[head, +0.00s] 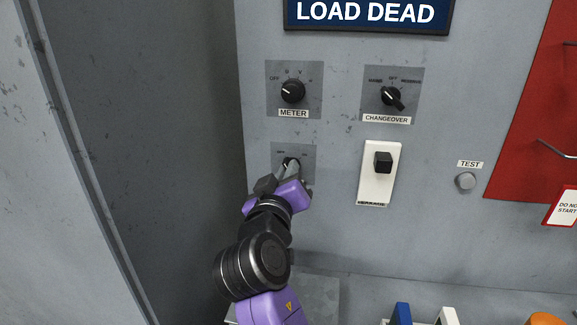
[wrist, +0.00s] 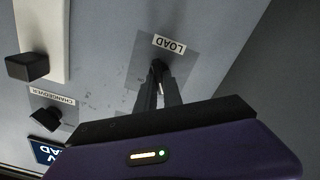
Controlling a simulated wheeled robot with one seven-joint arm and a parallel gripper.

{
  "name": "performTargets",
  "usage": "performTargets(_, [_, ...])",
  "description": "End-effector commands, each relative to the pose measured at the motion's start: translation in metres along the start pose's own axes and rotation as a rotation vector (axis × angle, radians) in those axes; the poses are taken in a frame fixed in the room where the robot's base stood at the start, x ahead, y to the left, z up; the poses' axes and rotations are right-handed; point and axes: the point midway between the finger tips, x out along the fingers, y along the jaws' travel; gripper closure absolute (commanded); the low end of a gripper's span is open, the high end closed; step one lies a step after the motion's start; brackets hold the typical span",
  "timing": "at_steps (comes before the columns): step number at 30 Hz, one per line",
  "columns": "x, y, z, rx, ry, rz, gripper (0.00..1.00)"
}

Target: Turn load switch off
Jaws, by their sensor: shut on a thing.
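The load switch is a black rotary knob (wrist: 157,65) on a grey plate, beside a label reading LOAD in the wrist view. In the head view its plate (head: 307,151) sits below the METER switch, with OFF at its upper left. My gripper (head: 291,166) reaches up to this plate, and its fingers (wrist: 158,80) are shut on the knob. The fingers cover most of the knob, so I cannot tell which way it points. The LOAD label is hidden behind my gripper in the head view.
Close by on the panel are the METER knob (head: 292,91), the CHANGEOVER knob (head: 391,97) and a white plate with a black block handle (head: 383,162). A grey TEST button (head: 465,181) is farther right. A LOAD DEAD sign (head: 366,14) is above.

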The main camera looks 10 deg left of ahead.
Motion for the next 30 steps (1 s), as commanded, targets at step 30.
performTargets(30, [-0.0003, -0.0023, 0.0006, -0.232, 0.0, -0.001, 0.87])
